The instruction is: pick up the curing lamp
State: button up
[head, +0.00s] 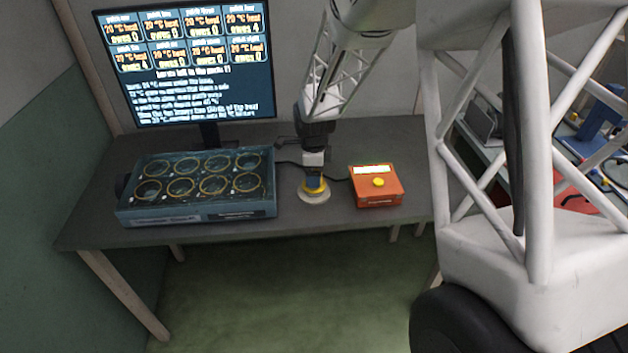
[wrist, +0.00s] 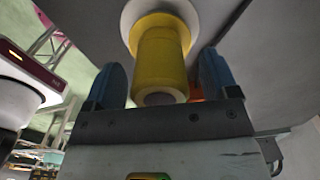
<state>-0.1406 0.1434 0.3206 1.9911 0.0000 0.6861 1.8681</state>
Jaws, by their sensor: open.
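The curing lamp seems to be the yellow-handled thing with a round white base (head: 314,194), standing upright on the grey table between the tray of cups and the orange box. In the wrist view the yellow handle (wrist: 160,62) shows large, with its white round part behind it. My gripper (head: 315,178) points down right over the lamp and hides its upper part in the head view. In the wrist view my gripper (wrist: 162,78) is open, with one blue finger on each side of the handle. Gaps show between fingers and handle.
A blue-grey tray (head: 196,214) with several yellow-ringed cups stands to the left. An orange box (head: 378,196) with a yellow button stands close on the right. A lit monitor (head: 190,65) stands behind. Dark cables lie behind the lamp. The table front (head: 320,224) is clear.

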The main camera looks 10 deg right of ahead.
jog(key=c, duration=1.1)
jog(key=shift+r, duration=0.1)
jog(key=shift+r, duration=0.45)
notch_tip(320, 180, up, 3)
jog(key=shift+s+f, duration=0.15)
jog(key=shift+f, duration=0.05)
jog(key=s, duration=0.5)
jog(key=s+d+r, duration=0.1)
jog(key=s, duration=0.4)
jog(key=s+d, duration=0.1)
jog(key=s, duration=0.4)
jog(key=shift+s+d+r, duration=0.1)
jog(key=shift+s+r, duration=0.05)
jog(key=shift+s, duration=0.1)
